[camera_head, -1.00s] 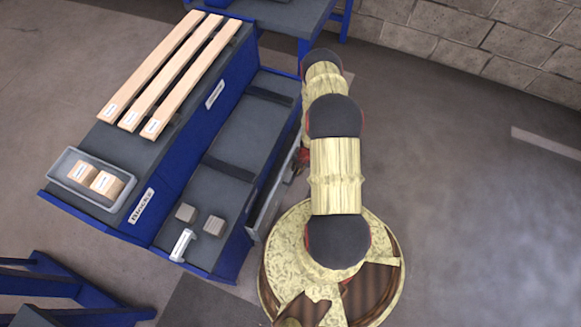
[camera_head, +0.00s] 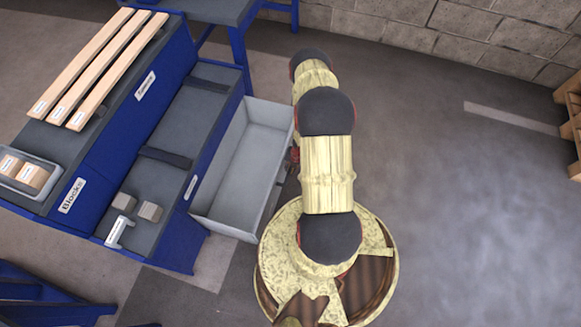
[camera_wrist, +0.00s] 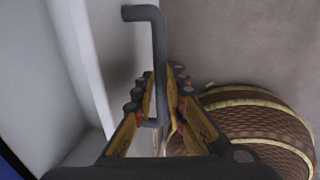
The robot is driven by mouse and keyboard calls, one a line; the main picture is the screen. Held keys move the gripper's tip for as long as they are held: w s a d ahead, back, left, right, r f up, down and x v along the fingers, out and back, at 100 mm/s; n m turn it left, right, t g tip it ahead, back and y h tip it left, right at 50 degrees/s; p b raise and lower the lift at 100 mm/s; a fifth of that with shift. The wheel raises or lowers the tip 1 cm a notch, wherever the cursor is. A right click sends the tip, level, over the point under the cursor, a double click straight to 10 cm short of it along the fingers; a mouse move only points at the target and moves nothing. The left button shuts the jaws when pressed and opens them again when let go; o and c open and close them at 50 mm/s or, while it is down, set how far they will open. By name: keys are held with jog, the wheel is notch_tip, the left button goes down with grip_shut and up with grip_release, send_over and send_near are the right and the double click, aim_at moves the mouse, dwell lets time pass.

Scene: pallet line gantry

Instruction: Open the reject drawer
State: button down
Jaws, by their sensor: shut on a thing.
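The reject drawer (camera_head: 236,172) is a grey open-topped box, pulled well out from the right side of the blue workstation in the head view. Its inside looks empty. In the wrist view, its grey front panel (camera_wrist: 85,60) runs along the left, with a dark bar handle (camera_wrist: 158,45) standing off it. My gripper (camera_wrist: 160,115) is shut on the handle, with one finger on each side of it. In the head view, my arm hides most of the handle and gripper.
The blue workstation (camera_head: 120,165) carries wooden slats (camera_head: 95,70), a tray of blocks (camera_head: 25,172), two loose blocks and a small white labelled piece (camera_head: 118,232). A wooden pallet rack (camera_head: 570,120) stands at the far right. The floor (camera_head: 460,220) to the right is clear.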

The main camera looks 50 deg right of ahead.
jog(key=shift+s+d, duration=0.1)
jog(key=shift+s, duration=0.05)
jog(key=c, duration=1.8)
grip_release()
notch_tip(320, 180, up, 12)
jog(key=s, duration=0.2)
jog(key=shift+d, duration=0.4)
jog(key=shift+f, duration=0.15)
